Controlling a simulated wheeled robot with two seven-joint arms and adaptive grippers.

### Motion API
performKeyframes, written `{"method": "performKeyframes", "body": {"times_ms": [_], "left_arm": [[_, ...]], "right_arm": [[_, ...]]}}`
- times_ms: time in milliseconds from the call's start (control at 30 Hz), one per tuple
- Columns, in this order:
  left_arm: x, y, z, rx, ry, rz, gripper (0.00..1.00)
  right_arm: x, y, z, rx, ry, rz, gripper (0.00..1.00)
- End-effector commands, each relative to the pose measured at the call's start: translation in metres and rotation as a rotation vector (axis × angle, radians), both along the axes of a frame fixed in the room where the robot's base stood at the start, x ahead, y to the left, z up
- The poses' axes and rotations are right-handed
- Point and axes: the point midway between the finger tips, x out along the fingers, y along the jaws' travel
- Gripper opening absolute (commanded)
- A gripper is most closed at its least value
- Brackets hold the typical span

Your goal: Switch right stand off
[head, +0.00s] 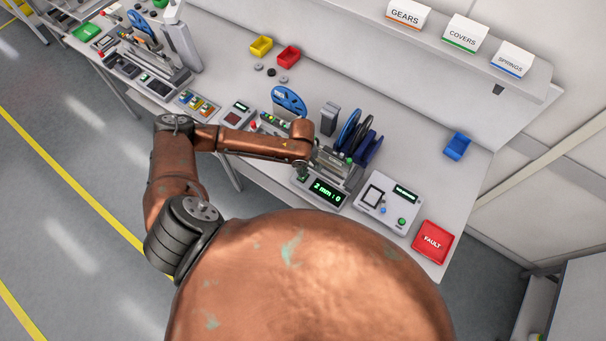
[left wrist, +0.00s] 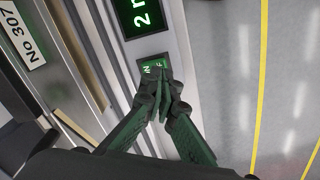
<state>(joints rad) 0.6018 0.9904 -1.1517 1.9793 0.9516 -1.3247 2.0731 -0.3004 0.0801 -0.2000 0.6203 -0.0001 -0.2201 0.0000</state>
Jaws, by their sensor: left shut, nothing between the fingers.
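The right stand (head: 334,162) is on the bench, with a lit green display (head: 328,191) on its front. In the left wrist view the display (left wrist: 143,16) is partly cut off by the top edge. Beside it is a green-lit switch (left wrist: 151,63) with small lettering, partly covered by my fingertips. My left gripper (left wrist: 164,82) is shut and empty, its tips at the switch; I cannot tell whether they touch it. In the head view my left gripper (head: 302,174) is small and partly hidden by its own arm. My right gripper is not in view.
A white panel box (head: 386,207) with a lit screen and a red FAULT tray (head: 433,241) stand right of the stand. Blue reels (head: 289,101), a grey block (head: 329,119) and dark discs (head: 360,135) are behind. Another stand (head: 150,65) is at the far left.

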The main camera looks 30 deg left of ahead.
Motion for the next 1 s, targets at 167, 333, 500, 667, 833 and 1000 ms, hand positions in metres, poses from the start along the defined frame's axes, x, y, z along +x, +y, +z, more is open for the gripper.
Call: {"method": "performKeyframes", "body": {"times_ms": [167, 333, 500, 667, 833, 1000], "left_arm": [[0.0, 0.0001, 0.0, 0.0, 0.0, 0.0, 0.0], [0.0, 0.0001, -0.0002, 0.0, 0.0, 0.0, 0.0], [-0.0001, 0.0001, -0.0018, 0.0, 0.0, 0.0, 0.0], [-0.0001, 0.0001, -0.0041, 0.0, 0.0, 0.0, 0.0], [-0.0001, 0.0002, -0.0066, 0.0, 0.0, 0.0, 0.0], [-0.0001, 0.0002, -0.0091, 0.0, 0.0, 0.0, 0.0]], "right_arm": [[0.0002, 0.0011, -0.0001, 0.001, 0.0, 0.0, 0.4], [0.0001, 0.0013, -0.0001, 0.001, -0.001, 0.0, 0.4], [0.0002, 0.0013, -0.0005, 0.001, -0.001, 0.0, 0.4], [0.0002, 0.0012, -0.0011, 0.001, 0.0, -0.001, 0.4], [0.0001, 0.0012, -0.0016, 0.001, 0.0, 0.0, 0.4], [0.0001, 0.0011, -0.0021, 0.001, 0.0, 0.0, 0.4]]}}
